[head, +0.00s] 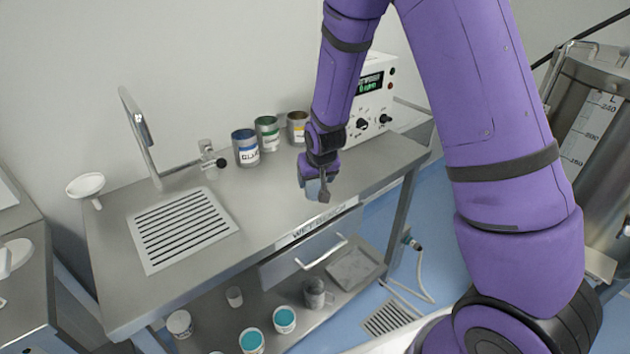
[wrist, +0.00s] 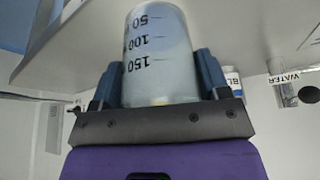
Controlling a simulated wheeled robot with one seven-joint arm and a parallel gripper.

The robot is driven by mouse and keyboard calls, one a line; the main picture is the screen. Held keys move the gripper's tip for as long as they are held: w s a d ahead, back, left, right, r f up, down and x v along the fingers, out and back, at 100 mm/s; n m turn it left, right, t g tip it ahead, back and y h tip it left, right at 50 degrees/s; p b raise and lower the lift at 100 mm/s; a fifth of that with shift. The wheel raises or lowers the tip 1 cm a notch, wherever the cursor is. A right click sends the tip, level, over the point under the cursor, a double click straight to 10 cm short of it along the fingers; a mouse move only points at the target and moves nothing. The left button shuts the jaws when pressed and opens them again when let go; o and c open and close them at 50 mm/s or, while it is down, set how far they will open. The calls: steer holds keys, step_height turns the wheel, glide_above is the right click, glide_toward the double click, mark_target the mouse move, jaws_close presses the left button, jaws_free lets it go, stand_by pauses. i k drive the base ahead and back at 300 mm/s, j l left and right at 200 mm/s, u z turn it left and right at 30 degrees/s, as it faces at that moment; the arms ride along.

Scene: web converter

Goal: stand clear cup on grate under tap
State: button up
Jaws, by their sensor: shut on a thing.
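A clear cup (wrist: 160,50) with dark volume marks fills the middle of the wrist view, between the two fingers. My gripper (wrist: 160,82) is shut on it. In the head view, my gripper (head: 318,188) holds the cup near the front edge of the steel bench, right of the middle; the cup is mostly hidden there by the gripper. The slotted grate (head: 182,229) lies bare on the left part of the bench. The bent metal tap (head: 142,133) rises at the grate's back edge. My gripper is well to the right of both.
A blue-labelled can (head: 246,147), a green can (head: 267,133) and a yellow-labelled can (head: 297,127) stand at the back. A valve (head: 211,159) sits between tap and cans. A control box (head: 370,103) stands behind my arm. Bench surface (head: 265,205) between grate and gripper is clear.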

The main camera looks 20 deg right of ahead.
mark_target(180, 223)
steer(key=k+j, duration=0.35)
steer(key=j, duration=1.35)
steer(key=i+j, duration=0.1)
steer(key=i, duration=0.5)
